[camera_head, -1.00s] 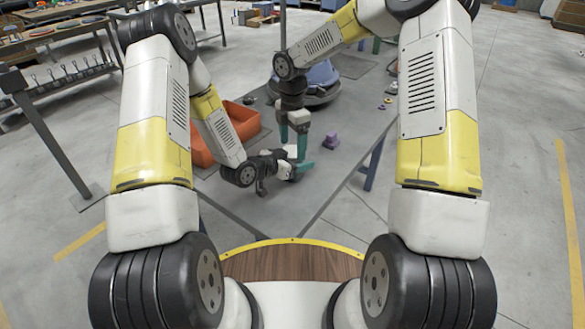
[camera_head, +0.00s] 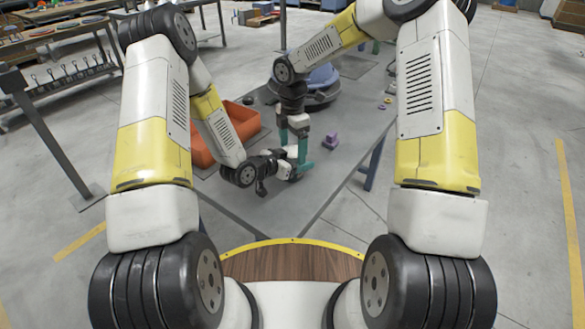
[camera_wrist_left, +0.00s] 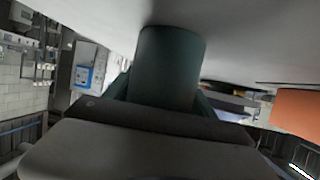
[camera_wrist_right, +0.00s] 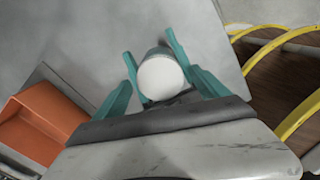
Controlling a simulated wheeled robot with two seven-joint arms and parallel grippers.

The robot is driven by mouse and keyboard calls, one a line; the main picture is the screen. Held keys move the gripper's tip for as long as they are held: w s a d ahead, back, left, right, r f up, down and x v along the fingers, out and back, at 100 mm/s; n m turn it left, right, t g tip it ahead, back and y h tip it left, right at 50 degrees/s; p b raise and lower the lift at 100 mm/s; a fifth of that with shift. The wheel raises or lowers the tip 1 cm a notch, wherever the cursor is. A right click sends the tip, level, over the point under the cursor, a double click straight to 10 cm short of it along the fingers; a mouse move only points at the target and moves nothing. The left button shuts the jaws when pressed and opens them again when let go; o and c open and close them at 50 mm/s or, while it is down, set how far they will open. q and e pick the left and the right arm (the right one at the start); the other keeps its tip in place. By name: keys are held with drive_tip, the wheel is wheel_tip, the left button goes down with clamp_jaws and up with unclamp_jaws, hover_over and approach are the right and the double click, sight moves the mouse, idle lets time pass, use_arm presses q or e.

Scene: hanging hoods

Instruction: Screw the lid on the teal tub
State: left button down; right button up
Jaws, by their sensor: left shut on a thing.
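The teal tub (camera_wrist_left: 170,65) is a dark teal cylinder between the jaws of my left gripper, which is shut on it. In the right wrist view, the tub (camera_wrist_right: 154,55) shows end-on with a round white face (camera_wrist_right: 161,79) toward the camera; I cannot tell whether this is a seated lid. My right gripper (camera_wrist_right: 165,75) has its teal fingers spread on either side of the tub, apart from it.
An orange bin (camera_head: 205,148) stands left of the grippers on the grey table (camera_head: 330,185). A purple block (camera_head: 331,140) lies to their right, and a large blue-grey round machine (camera_head: 318,82) stands behind. The table's near right part is clear.

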drive_tip(key=shift+r, duration=0.1)
drive_tip(key=shift+r, duration=2.2)
drive_tip(key=o, duration=0.4)
drive_tip(key=shift+c, duration=0.2)
drive_tip(key=shift+r, duration=0.1)
wheel_tip(320, 180, up, 12)
use_arm(q)
drive_tip(key=shift+c, duration=1.1)
unclamp_jaws()
